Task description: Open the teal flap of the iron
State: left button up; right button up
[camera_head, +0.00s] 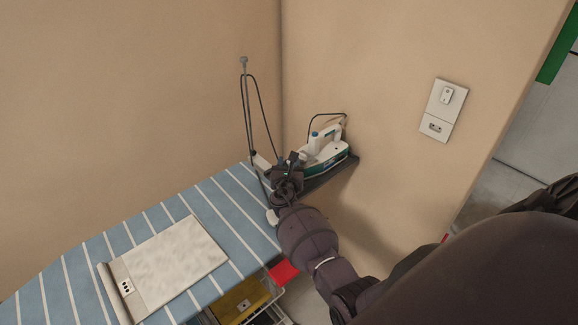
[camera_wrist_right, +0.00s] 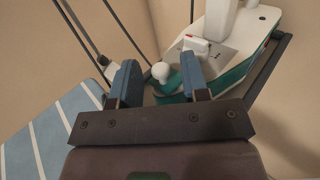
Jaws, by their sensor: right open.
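The iron (camera_head: 327,150), white with a teal lower body, stands on a dark rest at the end of the ironing board against the wall. In the right wrist view the iron (camera_wrist_right: 238,40) shows close up, with a white knob and a red-marked control near its tip. A teal part (camera_wrist_right: 170,86) at the tip lies between my fingers; whether it is the flap I cannot tell. My right gripper (camera_wrist_right: 160,80) is open around the tip area, blue pads on either side. In the head view my right gripper (camera_head: 291,165) covers the iron's near end. My left gripper is not in view.
A cord on an upright rod (camera_head: 244,95) stands beside the iron. A wall socket (camera_head: 443,110) is at right. A yellow item (camera_head: 240,300) sits below the board.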

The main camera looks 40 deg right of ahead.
grip_shut()
jog(key=shift+r+m+g+p, duration=0.15)
jog(key=shift+m+g+p, duration=0.15)
jog(key=shift+p, duration=0.15)
jog(key=shift+d+r+m+g+y+p, duration=0.2)
jog(key=shift+m+g+y+p, duration=0.1)
jog(key=shift+m+y+p, duration=0.2)
jog(key=shift+d+r+m+g+y, duration=0.2)
jog(key=shift+d+m+g+y, duration=0.2)
jog(key=shift+m+y, duration=0.25)
jog(key=shift+d+r+m+g+y, duration=0.15)
jog(key=shift+d+m+g+y, duration=0.2)
jog(key=shift+m+y, duration=0.25)
jog(key=shift+y, duration=0.25)
grip_release()
